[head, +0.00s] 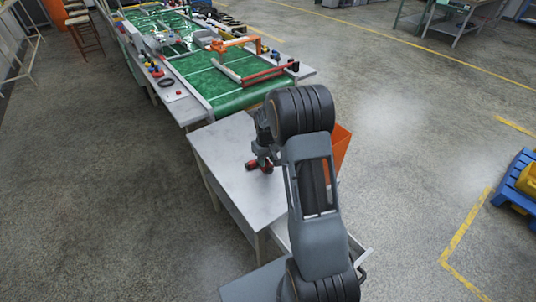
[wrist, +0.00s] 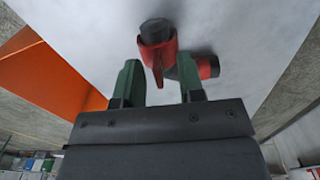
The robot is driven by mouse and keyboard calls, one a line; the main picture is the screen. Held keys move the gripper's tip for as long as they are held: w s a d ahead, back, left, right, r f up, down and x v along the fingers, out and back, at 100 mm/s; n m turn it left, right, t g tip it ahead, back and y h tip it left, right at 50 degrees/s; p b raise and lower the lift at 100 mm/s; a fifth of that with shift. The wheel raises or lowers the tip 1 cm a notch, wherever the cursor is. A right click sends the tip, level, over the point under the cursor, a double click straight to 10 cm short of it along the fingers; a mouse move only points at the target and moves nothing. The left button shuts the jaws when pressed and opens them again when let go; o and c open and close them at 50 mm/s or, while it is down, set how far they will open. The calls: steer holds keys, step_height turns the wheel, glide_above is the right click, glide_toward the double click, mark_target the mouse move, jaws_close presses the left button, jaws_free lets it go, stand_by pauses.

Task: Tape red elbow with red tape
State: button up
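A red elbow (head: 264,165) with black ends lies on the grey side table. In the wrist view the elbow (wrist: 163,55) is just beyond my fingertips, with one red part pointing into the gap between them. My gripper (wrist: 159,74) is open, its two green fingers apart, and gaps show beside that red part. In the head view my gripper (head: 263,150) is low over the table, right at the elbow and partly hidden by my arm. I cannot make out a roll of red tape for certain.
The grey side table (head: 222,150) is otherwise mostly bare. An orange bin (head: 340,148) stands at its right side and also shows in the wrist view (wrist: 45,70). Behind is a green conveyor (head: 235,92) with an orange-and-white frame and a dark ring (head: 166,82) on its edge.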

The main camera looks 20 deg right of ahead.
steer(key=shift+f, duration=0.85)
step_height(320, 180, up, 10)
steer(key=p, duration=0.7)
steer(key=shift+f, duration=0.1)
